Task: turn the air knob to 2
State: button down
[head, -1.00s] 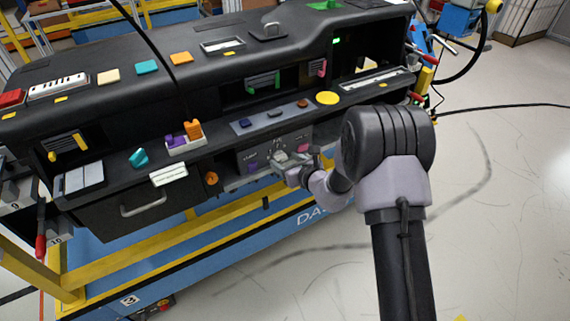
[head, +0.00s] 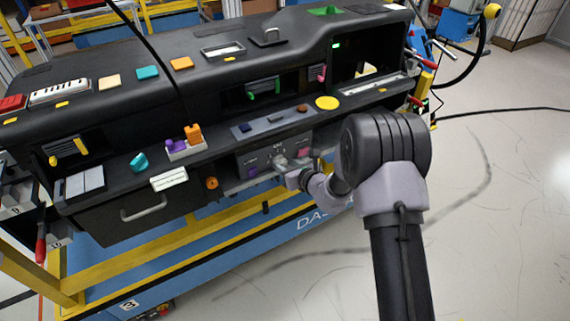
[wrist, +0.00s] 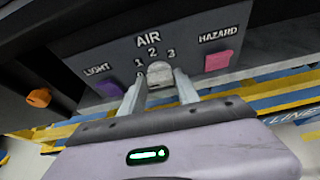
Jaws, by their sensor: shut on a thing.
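The air knob (wrist: 159,73) is a pale grey knob under the word AIR on the grey control panel (wrist: 190,50). Numbers 1, 2 and 3 arc above it, and a 0 shows partly beside my left finger. The knob's upper end lies just below the 2, but I cannot make out a pointer mark. My gripper (wrist: 160,84) is shut on the knob, one finger on each side. In the head view my gripper (head: 281,164) is at the panel, and it mostly hides the knob.
A purple LIGHT button (wrist: 109,90) is left of the knob, and a pink HAZARD button (wrist: 218,60) is right of it. An orange knob (wrist: 39,97) sits further left. A drawer handle (head: 142,207) sticks out at the lower left. Floor at right is open.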

jog(key=m+p, duration=0.1)
jog(key=m+g+y+p, duration=0.1)
jog(key=shift+w+d+m+y+p, duration=0.15)
jog(key=shift+d+m+y+p, duration=0.1)
jog(key=shift+m+y+p, duration=0.05)
jog(key=m, duration=0.1)
jog(key=m+y, duration=0.1)
jog(key=shift+w+d+f+m+g+y, duration=0.1)
jog(key=shift+d+f+m+g+y, duration=0.05)
jog(key=shift+f+m+g+y, duration=0.15)
jog(key=m+y, duration=0.2)
jog(key=m, duration=0.1)
jog(key=shift+d+f, duration=0.15)
jog(key=shift+f, duration=0.1)
jog(key=shift+w+f+m+y+b, duration=0.15)
jog(key=shift+m+y+b, duration=0.65)
jog(key=shift+m, duration=0.8)
jog(key=c, duration=0.9)
grip_release()
